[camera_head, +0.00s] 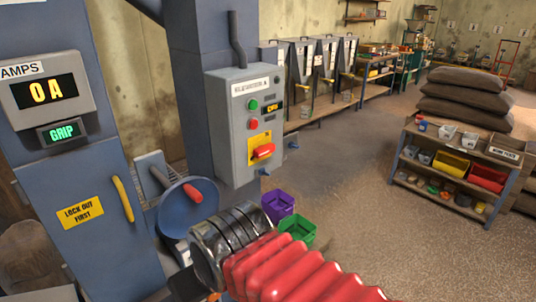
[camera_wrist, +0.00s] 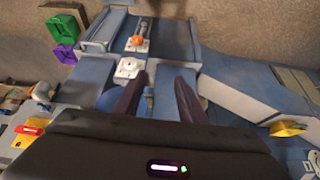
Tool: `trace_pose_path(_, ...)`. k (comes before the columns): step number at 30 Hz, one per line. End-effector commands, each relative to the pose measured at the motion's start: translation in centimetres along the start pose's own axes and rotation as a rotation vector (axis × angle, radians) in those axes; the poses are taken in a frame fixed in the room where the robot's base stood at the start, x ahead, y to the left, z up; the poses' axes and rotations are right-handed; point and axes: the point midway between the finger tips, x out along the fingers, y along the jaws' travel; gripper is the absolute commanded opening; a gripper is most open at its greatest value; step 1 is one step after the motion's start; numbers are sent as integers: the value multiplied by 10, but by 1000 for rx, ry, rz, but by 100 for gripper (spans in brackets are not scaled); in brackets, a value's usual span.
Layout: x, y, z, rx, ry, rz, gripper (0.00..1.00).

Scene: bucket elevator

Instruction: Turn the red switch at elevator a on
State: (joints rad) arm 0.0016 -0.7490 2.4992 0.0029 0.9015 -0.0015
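The red switch (camera_head: 263,151) is a red handle on a yellow plate, low on a grey control box (camera_head: 242,110) fixed to a blue column. Its handle lies roughly sideways. A red handle on a yellow plate, seemingly this switch (camera_wrist: 30,131), shows at the left edge of the wrist view. My gripper (camera_wrist: 160,88) is open and empty, its two dark fingers apart, to the right of the switch there and not touching it. In the head view my red-sleeved arm hides the fingers.
Green and red buttons (camera_head: 253,114) sit above the switch. A blue cabinet at left has a display (camera_head: 46,92) reading 0A and a yellow handle (camera_head: 123,198). A blue disc with a red grip (camera_head: 193,193) stands below. Purple (camera_head: 278,204) and green (camera_head: 299,230) bins are on the floor.

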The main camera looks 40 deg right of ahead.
Motion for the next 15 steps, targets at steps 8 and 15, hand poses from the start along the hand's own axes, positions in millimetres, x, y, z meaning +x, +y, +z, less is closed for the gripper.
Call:
trace_pose_path(8, 13, 3, 2, 101, -80, -65, 38)
trace_pose_path(15, 32, 2, -5, 309, -178, -221, 38)
